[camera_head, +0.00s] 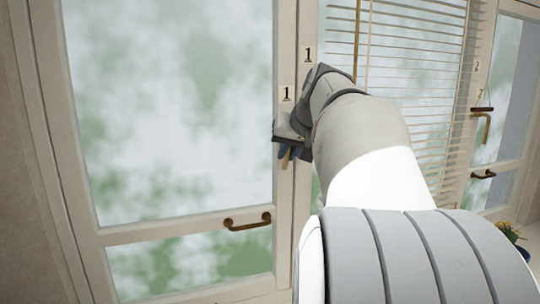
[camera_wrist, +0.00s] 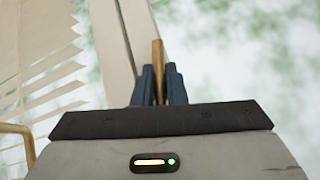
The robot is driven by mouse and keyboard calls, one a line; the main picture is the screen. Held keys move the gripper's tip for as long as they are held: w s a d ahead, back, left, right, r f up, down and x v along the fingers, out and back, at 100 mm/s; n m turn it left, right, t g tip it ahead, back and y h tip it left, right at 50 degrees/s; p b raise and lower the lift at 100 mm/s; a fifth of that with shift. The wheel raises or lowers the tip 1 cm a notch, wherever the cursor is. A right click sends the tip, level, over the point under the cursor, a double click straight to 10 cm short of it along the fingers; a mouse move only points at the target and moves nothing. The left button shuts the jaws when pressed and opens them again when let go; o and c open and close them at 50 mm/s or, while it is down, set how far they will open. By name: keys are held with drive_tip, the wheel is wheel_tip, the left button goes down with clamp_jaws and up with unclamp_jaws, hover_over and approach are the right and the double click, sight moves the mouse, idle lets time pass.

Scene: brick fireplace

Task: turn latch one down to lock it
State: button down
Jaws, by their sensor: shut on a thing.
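Latch one is a brass lever (camera_head: 285,160) on the window frame post, just below the labels marked 1 in the head view. Its end points down and slightly left below my gripper; its pivot is hidden behind the gripper. In the wrist view the brass bar (camera_wrist: 157,58) stands between the two dark blue fingers. My gripper (camera_head: 287,152) is shut on this lever, and its fingers (camera_wrist: 158,88) flank it closely.
A bronze pull handle (camera_head: 247,221) is on the left window's lower rail. White blinds (camera_head: 410,60) hang right of the post. Farther right are another brass latch (camera_head: 485,122), another pull handle (camera_head: 483,175) and a plant (camera_head: 508,231).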

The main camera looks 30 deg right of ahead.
drive_tip(key=shift+s+d+f+n+g+h+b, duration=0.2)
drive_tip(key=shift+d+f+n+g+h+b, duration=0.15)
drive_tip(key=shift+d+n+h+b, duration=0.45)
drive_tip(key=shift+a+f+h, duration=0.1)
drive_tip(key=shift+h, duration=0.2)
drive_tip(key=c, duration=1.5)
unclamp_jaws()
drive_tip(key=shift+s+r, duration=0.1)
drive_tip(key=shift+r, duration=0.1)
drive_tip(key=shift+r, duration=0.1)
drive_tip(key=v, duration=0.7)
drive_tip(key=shift+s+a+r+p, duration=0.15)
drive_tip(key=shift+s+r+p, duration=0.05)
drive_tip(key=shift+s+p, duration=0.15)
drive_tip(key=shift+w, duration=0.1)
